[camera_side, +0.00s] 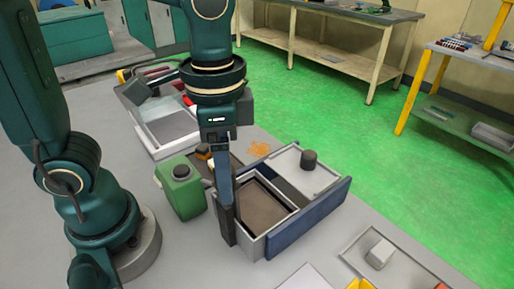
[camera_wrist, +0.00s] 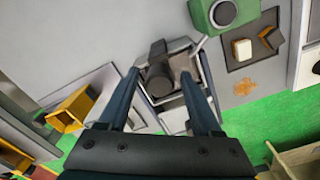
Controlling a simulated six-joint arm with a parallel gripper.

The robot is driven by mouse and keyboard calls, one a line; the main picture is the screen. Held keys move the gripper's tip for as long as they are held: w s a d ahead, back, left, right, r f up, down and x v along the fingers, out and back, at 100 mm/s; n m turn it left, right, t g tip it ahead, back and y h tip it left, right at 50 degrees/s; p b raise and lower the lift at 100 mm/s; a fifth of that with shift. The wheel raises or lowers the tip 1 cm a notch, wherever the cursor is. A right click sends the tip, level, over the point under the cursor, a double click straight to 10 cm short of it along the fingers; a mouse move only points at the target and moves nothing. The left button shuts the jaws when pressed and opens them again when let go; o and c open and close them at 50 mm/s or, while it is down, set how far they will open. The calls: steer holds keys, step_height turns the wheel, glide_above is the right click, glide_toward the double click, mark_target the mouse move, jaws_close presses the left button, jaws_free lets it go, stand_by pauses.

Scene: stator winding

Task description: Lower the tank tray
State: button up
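The tank tray (camera_side: 266,202) is a grey box frame with a brown inner floor, with a blue panel (camera_side: 311,216) along its right side. In the wrist view a grey-rimmed box with a brown inside (camera_wrist: 160,86) shows between my fingertips. A dark upright shape (camera_wrist: 157,50) stands at its upper edge. My gripper (camera_side: 229,236) points down at the tray's left front corner. In the wrist view my gripper (camera_wrist: 160,73) has its two long fingers apart, one on each side of the box. I cannot tell whether they touch it.
A green canister (camera_side: 181,191) stands close to the left of the tray. A light open box (camera_side: 174,128) lies behind, and a shallow tray with a white block (camera_side: 380,253) lies front right. The bench front is partly clear.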

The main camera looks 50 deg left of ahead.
steer(key=c, duration=0.5)
steer(key=shift+f, duration=1.45)
steer(key=o, duration=0.7)
steer(key=shift+r, duration=3.05)
